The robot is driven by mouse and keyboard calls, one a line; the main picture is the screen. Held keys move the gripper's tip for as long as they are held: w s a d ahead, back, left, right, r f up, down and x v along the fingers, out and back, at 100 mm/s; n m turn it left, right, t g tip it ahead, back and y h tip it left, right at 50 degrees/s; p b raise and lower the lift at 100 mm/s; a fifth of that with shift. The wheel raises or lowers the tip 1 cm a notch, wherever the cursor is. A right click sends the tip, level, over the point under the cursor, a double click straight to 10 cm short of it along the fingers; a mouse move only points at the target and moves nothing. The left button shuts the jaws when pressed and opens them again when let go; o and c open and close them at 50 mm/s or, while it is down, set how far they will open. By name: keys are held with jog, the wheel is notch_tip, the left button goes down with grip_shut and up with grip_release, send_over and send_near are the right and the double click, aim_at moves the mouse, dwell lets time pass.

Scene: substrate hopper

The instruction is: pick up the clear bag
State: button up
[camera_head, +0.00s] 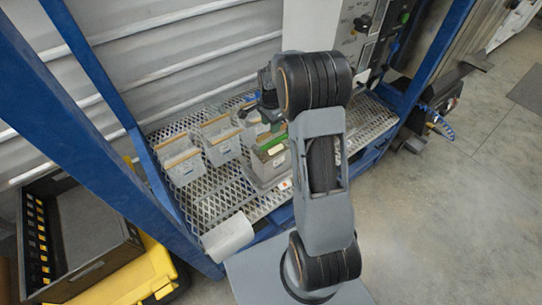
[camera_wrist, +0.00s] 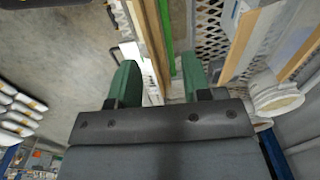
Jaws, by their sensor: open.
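Several clear-looking, box-shaped bags with tan top strips stand on the mesh shelf in the head view, one at the left (camera_head: 183,167) and one beside it (camera_head: 221,147). Another pale bag with a green and tan top (camera_head: 271,164) stands at the right, close to my gripper. I cannot tell which one the task means. My gripper (camera_head: 266,128) is partly hidden by my arm in the head view. In the wrist view its two green fingers (camera_wrist: 160,82) are apart, with a tan strip (camera_wrist: 153,42) and a green strip (camera_wrist: 166,38) beyond the gap. Nothing is visibly gripped.
The mesh shelf (camera_head: 207,197) sits between blue posts (camera_head: 75,125). A control panel (camera_head: 372,38) rises behind at the right. A dark tray (camera_head: 90,231) sits over a yellow case (camera_head: 139,272) at the left.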

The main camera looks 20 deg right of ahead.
aim_at(271, 152)
jog(key=shift+s+d+f, duration=0.1)
jog(key=shift+s+f, duration=0.05)
jog(key=shift+f, duration=2.45)
jog(key=shift+c, duration=0.2)
grip_shut()
jog(key=shift+r, duration=0.1)
